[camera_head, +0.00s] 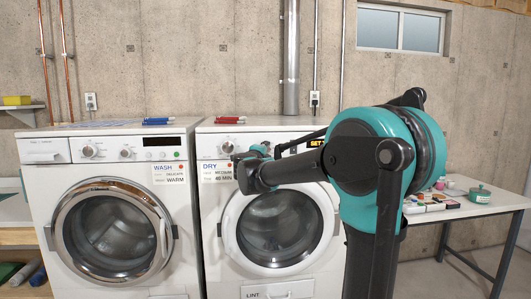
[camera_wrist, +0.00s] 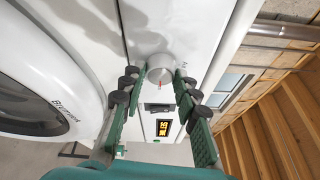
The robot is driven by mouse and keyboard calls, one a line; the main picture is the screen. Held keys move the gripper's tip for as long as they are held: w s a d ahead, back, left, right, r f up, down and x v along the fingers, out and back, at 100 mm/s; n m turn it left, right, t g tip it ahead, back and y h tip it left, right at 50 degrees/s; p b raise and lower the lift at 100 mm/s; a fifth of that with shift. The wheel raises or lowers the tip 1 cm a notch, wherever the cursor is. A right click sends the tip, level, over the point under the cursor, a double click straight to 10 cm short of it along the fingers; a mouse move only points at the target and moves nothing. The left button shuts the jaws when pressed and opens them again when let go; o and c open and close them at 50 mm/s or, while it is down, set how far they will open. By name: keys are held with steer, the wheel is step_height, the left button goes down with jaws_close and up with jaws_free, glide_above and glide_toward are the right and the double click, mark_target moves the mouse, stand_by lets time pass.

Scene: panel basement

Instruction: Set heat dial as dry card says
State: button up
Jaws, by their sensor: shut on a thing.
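The dry card (camera_head: 217,171) hangs on the front of the right-hand machine, the dryer (camera_head: 211,250). It reads DRY, MEDIUM and 40 MIN, with a red dot. In the wrist view, my gripper (camera_wrist: 161,77) has one green finger on each side of a round pale dial (camera_wrist: 160,66) and is shut on it. A red mark shows at the dial's lower edge in that view. The dial's printed settings cannot be read. In the head view, my arm hides this dial. Another dryer knob (camera_head: 228,147) is visible left of my gripper (camera_head: 258,151).
A lit display (camera_head: 317,143) reads SET; it also shows in the wrist view (camera_wrist: 164,128), below a dark switch (camera_wrist: 158,107). The washer (camera_head: 50,205) with its wash card (camera_head: 168,172) stands left. Red pens (camera_head: 230,119) lie on the dryer. A cluttered table (camera_head: 495,199) stands right.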

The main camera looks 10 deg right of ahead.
stand_by(0.3)
steer(key=o, duration=1.2)
steer(key=shift+c, duration=0.2)
steer(key=shift+s, duration=0.1)
steer(key=v, duration=1.1)
steer(key=shift+s, duration=0.35)
steer(key=shift+a, duration=0.1)
